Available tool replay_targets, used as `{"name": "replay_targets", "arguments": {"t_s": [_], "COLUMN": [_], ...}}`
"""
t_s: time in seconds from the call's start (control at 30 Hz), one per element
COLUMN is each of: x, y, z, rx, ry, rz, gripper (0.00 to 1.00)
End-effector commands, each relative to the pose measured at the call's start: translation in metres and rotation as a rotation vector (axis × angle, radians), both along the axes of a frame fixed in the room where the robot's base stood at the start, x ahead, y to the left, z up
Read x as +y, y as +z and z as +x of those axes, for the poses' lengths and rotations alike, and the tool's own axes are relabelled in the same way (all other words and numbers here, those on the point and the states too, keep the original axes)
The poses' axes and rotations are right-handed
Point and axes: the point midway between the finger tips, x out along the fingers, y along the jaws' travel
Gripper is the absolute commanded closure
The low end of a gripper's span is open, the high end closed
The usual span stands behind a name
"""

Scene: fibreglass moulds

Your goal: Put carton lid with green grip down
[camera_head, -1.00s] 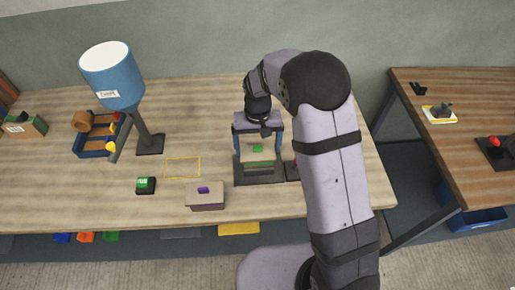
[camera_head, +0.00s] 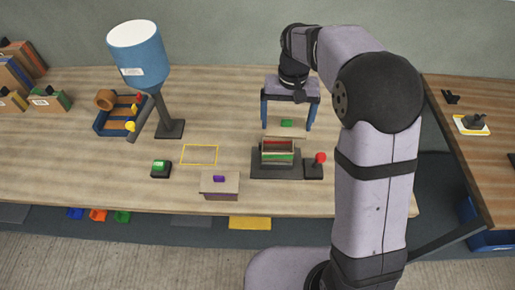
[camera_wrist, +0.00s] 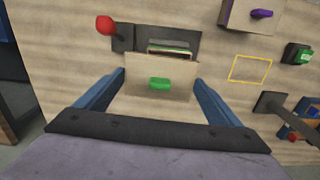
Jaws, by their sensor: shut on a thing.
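My gripper (camera_head: 287,119) is shut on the carton lid with green grip (camera_wrist: 135,77), a flat tan panel. It shows between the blue fingers in the wrist view, and its green grip (camera_head: 286,123) shows in the camera_head view. The lid is held up, beyond the open carton (camera_head: 264,152) in the camera_head view. The carton stands on a dark base plate (camera_head: 262,172), with red and green edges showing inside. The lid hides part of the carton in the wrist view.
A yellow outlined rectangle (camera_head: 199,146) on the table is empty. Near it are a box with a purple grip (camera_head: 220,187) and a green-topped device (camera_head: 160,169). A red knob (camera_head: 320,158) stands right of the carton. A blue lamp-like hopper (camera_head: 141,60) rises at the left.

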Motion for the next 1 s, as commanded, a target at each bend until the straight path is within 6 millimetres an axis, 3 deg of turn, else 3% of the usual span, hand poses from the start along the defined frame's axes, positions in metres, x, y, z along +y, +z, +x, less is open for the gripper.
{"name": "replay_targets", "arguments": {"t_s": [0.23, 0.4, 0.5, 0.8, 1.0], "x": [-0.064, -0.113, -0.133, -0.142, -0.141], "y": [-0.050, -0.077, -0.083, -0.063, -0.059], "z": [0.004, 0.024, 0.038, 0.072, 0.070], "rx": [0.006, 0.001, 0.000, -0.003, 0.001], "ry": [-0.145, -0.251, -0.265, -0.121, 0.013], "rz": [-0.001, -0.001, -0.001, -0.001, -0.001], "gripper": [0.33, 0.33, 0.33, 0.33, 0.33]}}
